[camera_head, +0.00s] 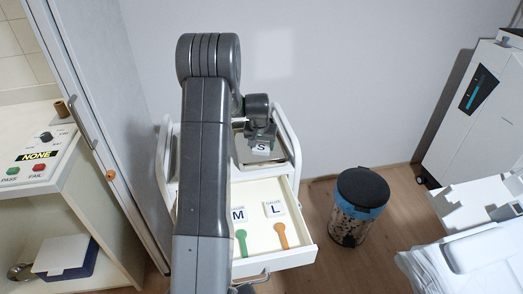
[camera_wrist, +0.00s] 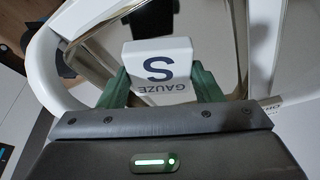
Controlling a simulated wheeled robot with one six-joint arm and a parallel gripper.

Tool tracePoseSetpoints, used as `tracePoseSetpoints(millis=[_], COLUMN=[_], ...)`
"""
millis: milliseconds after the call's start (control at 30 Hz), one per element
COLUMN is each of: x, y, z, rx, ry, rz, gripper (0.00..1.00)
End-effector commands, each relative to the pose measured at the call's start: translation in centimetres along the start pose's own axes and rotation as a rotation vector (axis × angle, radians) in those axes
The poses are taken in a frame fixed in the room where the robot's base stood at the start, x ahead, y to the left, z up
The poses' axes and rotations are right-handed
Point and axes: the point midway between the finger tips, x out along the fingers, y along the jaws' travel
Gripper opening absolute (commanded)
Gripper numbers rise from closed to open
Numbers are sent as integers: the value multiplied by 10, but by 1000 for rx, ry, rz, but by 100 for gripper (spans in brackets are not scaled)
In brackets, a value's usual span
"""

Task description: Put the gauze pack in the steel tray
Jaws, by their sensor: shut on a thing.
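My gripper (camera_head: 259,138) is over the top of a white trolley and is shut on a small white gauze pack (camera_head: 262,149) marked "S". In the wrist view the gauze pack (camera_wrist: 157,62), lettered "S GAUZE", sits between the two green fingers of my gripper (camera_wrist: 161,84). The shiny steel tray (camera_wrist: 212,28) lies behind and beneath the pack in that view. In the head view my arm and gripper hide much of the tray (camera_head: 284,152). I cannot tell whether the pack touches the tray floor.
An open drawer (camera_head: 302,252) below holds packs marked M (camera_head: 238,214) and L (camera_head: 275,209), plus a green tool (camera_head: 242,243) and an orange tool (camera_head: 282,236). White rails (camera_head: 289,137) flank the trolley top. A lidded bin (camera_head: 359,205) stands right.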

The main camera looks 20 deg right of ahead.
Motion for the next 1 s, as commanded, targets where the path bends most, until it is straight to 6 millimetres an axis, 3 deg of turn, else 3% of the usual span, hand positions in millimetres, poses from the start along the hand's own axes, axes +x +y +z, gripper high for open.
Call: tracePoseSetpoints(millis=[233, 600, 633, 733, 1000], x=[31, 37, 37, 36, 35], y=[0, 0, 0, 0, 0], z=[10, 12, 12, 11, 11], rx=[-1, -1, -1, -1, -1], ry=[-3, 0, 0, 0, 0], rz=[0, 0, 0, 0, 0], gripper=[38, 38, 61, 80, 81])
